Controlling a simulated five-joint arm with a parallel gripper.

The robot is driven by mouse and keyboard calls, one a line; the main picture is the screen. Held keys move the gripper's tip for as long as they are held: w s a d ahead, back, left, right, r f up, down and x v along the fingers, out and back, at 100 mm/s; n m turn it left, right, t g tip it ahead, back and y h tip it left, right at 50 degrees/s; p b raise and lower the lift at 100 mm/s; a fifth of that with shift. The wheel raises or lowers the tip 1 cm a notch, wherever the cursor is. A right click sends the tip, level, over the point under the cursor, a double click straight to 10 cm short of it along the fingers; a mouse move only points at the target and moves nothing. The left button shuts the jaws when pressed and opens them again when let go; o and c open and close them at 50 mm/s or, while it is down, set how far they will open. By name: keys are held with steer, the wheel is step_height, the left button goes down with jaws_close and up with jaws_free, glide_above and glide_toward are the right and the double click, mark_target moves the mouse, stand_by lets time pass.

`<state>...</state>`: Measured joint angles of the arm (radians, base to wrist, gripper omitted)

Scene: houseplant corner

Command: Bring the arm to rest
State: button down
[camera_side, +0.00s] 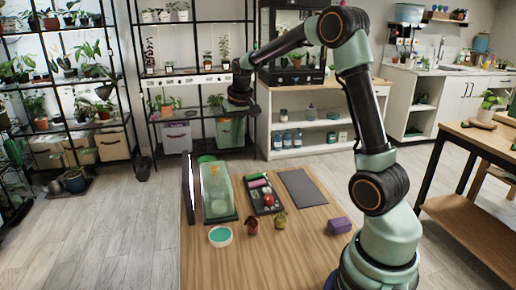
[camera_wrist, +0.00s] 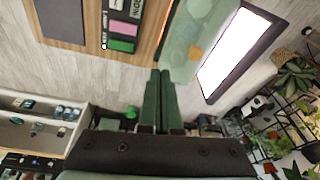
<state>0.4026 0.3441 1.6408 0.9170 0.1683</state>
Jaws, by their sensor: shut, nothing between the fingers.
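My gripper (camera_side: 239,105) is raised high beyond the far left end of the wooden table (camera_side: 215,272), well above the things on it. In the wrist view my gripper (camera_wrist: 161,74) has its two green fingers together, with nothing between them. My arm rises from its base at the table's right, bends at the top and reaches left. In the wrist view the table end lies beyond the fingertips, and the fingers appear clear of everything.
Plant shelves (camera_side: 185,75) stand behind.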

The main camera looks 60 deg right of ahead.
steer(key=s+a+r+n+t, duration=0.1)
steer(key=s+a+r, duration=0.2)
steer(key=a, duration=0.2)
steer(key=s+a+r+n, duration=0.2)
steer(key=s+a+r, duration=0.1)
steer(key=a, duration=0.2)
steer(key=s+a+n+t+y, duration=0.1)
steer(key=s+a+n+t, duration=0.1)
steer(key=s+a, duration=0.7)
steer(key=shift+s+n, duration=0.65)
steer(key=shift+n, duration=0.15)
